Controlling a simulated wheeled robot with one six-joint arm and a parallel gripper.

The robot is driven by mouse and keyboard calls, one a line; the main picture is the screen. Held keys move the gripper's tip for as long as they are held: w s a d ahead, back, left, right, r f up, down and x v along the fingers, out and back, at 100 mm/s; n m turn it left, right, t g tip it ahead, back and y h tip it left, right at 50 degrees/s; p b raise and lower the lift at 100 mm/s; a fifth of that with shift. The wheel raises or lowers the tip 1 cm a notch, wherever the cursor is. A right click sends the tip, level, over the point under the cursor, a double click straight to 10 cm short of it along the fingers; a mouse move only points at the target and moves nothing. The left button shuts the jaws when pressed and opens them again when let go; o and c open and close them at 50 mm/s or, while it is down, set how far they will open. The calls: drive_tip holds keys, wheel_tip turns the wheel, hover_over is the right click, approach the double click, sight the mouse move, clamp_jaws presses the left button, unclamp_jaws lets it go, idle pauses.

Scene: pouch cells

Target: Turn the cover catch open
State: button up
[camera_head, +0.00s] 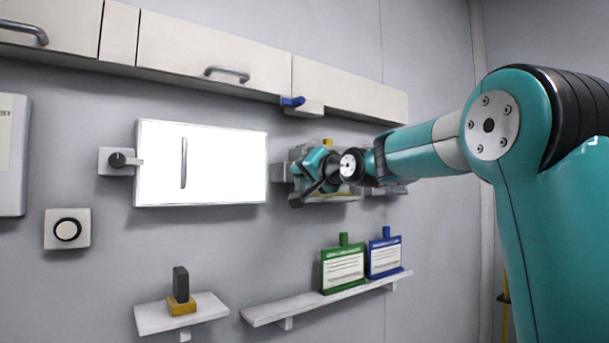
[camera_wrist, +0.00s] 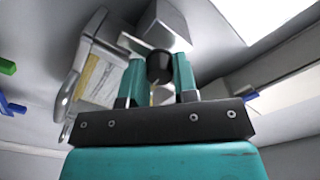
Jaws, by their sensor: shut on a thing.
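The catch is a round black knob (camera_wrist: 159,66) on a pale grey block (camera_wrist: 168,24) fixed to the wall. My gripper (camera_wrist: 160,78) has its two teal fingers on either side of the knob, shut on it. In the head view my gripper (camera_head: 304,188) is at the wall, and its body hides the knob. The block's edge (camera_head: 280,172) shows just left of it. Beside the block is a grey housing (camera_head: 344,185) with a yellow part, mostly behind my arm. In the wrist view the housing's cover (camera_wrist: 100,70) has a grey handle and a yellow-edged panel behind it.
A bright white panel (camera_head: 225,165) with a handle is to the left, with another black knob catch (camera_head: 118,160) beside it.

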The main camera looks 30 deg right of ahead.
drive_tip(key=shift+m, duration=0.4)
drive_tip(key=o, duration=0.9)
drive_tip(key=shift+s+d+b, duration=0.2)
drive_tip(key=shift+s+b, duration=1.45)
drive_tip(key=shift+s, duration=2.7)
drive_tip(key=shift+s+d+b, duration=0.15)
drive_tip(key=shift+s+b, duration=1.5)
drive_tip(key=shift+s, duration=2.7)
